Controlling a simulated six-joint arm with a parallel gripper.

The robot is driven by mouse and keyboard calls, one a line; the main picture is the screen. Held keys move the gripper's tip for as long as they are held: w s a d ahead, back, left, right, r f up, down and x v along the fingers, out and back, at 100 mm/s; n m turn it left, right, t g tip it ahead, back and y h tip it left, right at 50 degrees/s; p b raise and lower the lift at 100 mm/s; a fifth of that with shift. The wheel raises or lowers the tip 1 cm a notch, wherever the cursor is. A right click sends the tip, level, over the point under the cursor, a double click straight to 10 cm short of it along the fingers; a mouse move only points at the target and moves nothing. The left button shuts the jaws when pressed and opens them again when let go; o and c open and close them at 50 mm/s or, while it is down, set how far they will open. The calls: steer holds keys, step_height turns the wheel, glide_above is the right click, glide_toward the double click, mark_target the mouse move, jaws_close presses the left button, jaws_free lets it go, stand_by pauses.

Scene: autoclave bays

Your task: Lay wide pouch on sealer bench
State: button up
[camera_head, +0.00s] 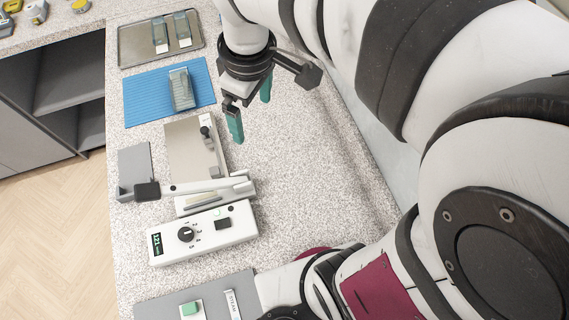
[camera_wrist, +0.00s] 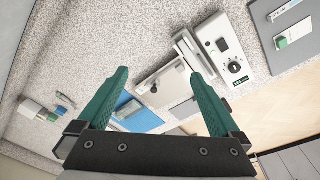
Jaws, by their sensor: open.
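A wide clear-and-grey pouch (camera_head: 181,89) lies on the blue mat (camera_head: 138,98) in the head view. The sealer's flat beige bench (camera_head: 185,143) is just in front of the mat, with nothing seen lying on it. The sealer's bar (camera_head: 195,187) and white control box (camera_head: 203,234) stand in front of that. My gripper (camera_head: 251,107) has teal fingers, is open and empty, and hangs to the right of the mat and bench.
A metal tray (camera_head: 131,48) with two narrower pouches is at the back. A grey mat (camera_head: 160,311) with a green-topped item and a steam label (camera_head: 232,304) is at the front. Speckled counter (camera_head: 300,165) to the right of the sealer is clear. Shelves and floor lie left.

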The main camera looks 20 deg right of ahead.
steer(key=s+d+f+m+g+y, duration=0.1)
steer(key=s+f+m, duration=0.1)
steer(key=s+m, duration=1.2)
steer(key=s, duration=0.2)
steer(key=shift+s+f+m, duration=0.2)
steer(key=shift+s+m, duration=0.1)
steer(key=shift+s, duration=0.05)
steer(key=w+a+r+n, duration=0.3)
steer(key=a+r, duration=0.2)
steer(key=r, duration=0.2)
steer(key=w+a+r+n, duration=0.3)
steer(key=a+r, duration=0.1)
steer(key=r, duration=0.3)
step_height(320, 180, down, 9)
steer(key=a, duration=0.1)
steer(key=shift+w+a+f, duration=0.2)
steer(key=shift+w+a, duration=0.05)
steer(key=shift+a, duration=0.05)
steer(key=shift+r, duration=0.15)
